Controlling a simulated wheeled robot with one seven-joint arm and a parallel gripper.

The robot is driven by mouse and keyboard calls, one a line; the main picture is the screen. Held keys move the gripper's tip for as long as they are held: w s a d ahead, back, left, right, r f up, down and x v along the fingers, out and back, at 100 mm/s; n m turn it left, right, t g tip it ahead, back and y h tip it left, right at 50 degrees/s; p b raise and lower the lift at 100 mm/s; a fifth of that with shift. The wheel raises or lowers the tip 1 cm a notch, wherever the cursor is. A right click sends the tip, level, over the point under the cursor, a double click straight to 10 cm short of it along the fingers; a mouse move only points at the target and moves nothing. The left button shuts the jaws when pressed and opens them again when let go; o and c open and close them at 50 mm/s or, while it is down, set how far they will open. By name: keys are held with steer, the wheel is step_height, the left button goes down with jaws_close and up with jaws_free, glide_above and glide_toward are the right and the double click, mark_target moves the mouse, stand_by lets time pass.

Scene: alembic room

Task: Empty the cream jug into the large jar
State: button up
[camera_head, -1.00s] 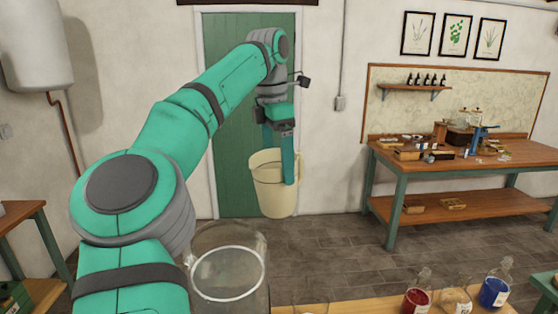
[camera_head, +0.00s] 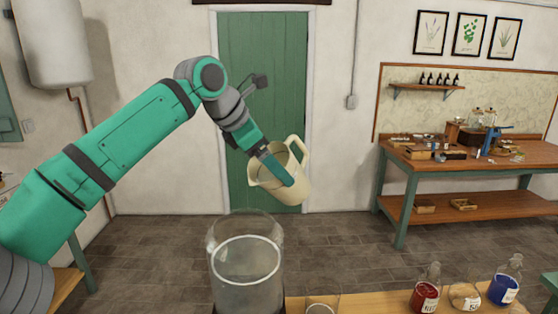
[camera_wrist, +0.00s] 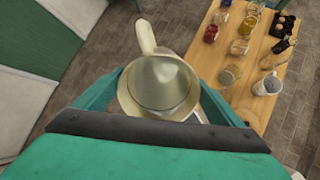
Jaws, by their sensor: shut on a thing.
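The cream jug (camera_head: 296,188) is held in the air in front of the green door. It is tilted, with its spout low at the left and its handle high at the right. My gripper (camera_head: 276,167) is shut on its body; one finger shows across its near side. In the wrist view the jug (camera_wrist: 160,82) sits between both fingers, its handle pointing up. The large jar (camera_head: 246,262) is clear glass with a pale ring, standing upright below and left of the jug's spout. No stream shows between them. I cannot tell what the jar contains.
A wooden table (camera_head: 375,301) carries a red flask (camera_head: 425,291), an amber flask (camera_head: 464,294) and a blue flask (camera_head: 502,287) at the right. A workbench (camera_head: 450,160) stands against the back wall. The air around the jug looks clear.

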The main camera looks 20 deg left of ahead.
steer(key=shift+w+d+r, duration=0.1)
steer(key=shift+w+d, duration=0.1)
steer(key=shift+s+a+r, duration=0.1)
steer(key=shift+a+r, duration=0.05)
steer(key=shift+r, duration=0.1)
stand_by(0.5)
steer(key=shift+r+t+h, duration=0.35)
steer(key=shift+t+h, duration=0.05)
steer(key=shift+t, duration=0.3)
stand_by(0.7)
steer(key=shift+s, duration=0.1)
steer(key=shift+s+a+r+t, duration=0.25)
steer(key=shift+s+t, duration=0.15)
steer(key=shift+t, duration=0.1)
stand_by(1.5)
steer(key=shift+s+a+r+t+h, duration=0.15)
steer(key=shift+s+r+t+h, duration=0.15)
steer(key=shift+t+h, duration=0.3)
stand_by(1.8)
steer(key=shift+s+t, duration=0.2)
steer(key=shift+t, duration=0.1)
steer(key=shift+s+r, duration=0.1)
stand_by(0.8)
